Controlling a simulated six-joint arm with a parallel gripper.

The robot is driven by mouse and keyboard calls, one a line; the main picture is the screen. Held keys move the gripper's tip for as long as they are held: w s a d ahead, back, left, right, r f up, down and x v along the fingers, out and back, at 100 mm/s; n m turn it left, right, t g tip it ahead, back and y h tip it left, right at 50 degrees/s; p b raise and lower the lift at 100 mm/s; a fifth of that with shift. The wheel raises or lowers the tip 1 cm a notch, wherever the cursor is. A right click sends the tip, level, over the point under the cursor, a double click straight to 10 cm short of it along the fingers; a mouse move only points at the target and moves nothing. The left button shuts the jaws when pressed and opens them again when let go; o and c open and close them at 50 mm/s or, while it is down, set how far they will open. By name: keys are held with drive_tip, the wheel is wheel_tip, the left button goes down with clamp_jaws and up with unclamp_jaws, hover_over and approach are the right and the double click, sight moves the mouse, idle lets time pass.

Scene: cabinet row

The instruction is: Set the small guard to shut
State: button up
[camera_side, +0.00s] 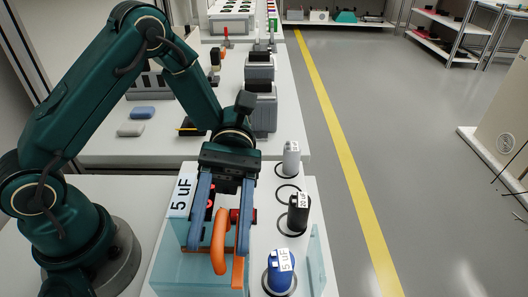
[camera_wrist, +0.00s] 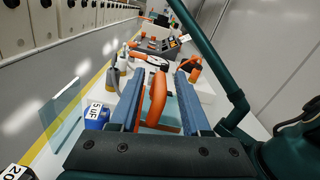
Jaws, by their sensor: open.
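A pale blue see-through guard panel (camera_side: 178,270) stands on the white bench at the front, with an orange loop handle (camera_side: 219,243) in front of it. My gripper (camera_side: 219,247) is open, with its blue fingers on either side of the handle. In the wrist view the handle (camera_wrist: 157,98) stands upright between the fingers, with a gap visible beside it. Another thin clear panel (camera_side: 317,262) stands at the bench's right edge; it shows at left in the wrist view (camera_wrist: 66,108). I cannot tell which panel is the small guard. My gripper hides much of the area behind the handle.
A blue cylinder labelled 5 uF (camera_side: 280,272), a black one (camera_side: 298,214) and a grey one (camera_side: 291,158) stand in a row right of my gripper. A 5 uF label plate (camera_side: 181,195) is at left. Farther benches hold dark devices (camera_side: 261,105).

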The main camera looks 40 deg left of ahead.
sight(217, 239)
drive_tip(key=shift+x, duration=1.65)
clamp_jaws()
drive_tip(key=shift+a, duration=0.1)
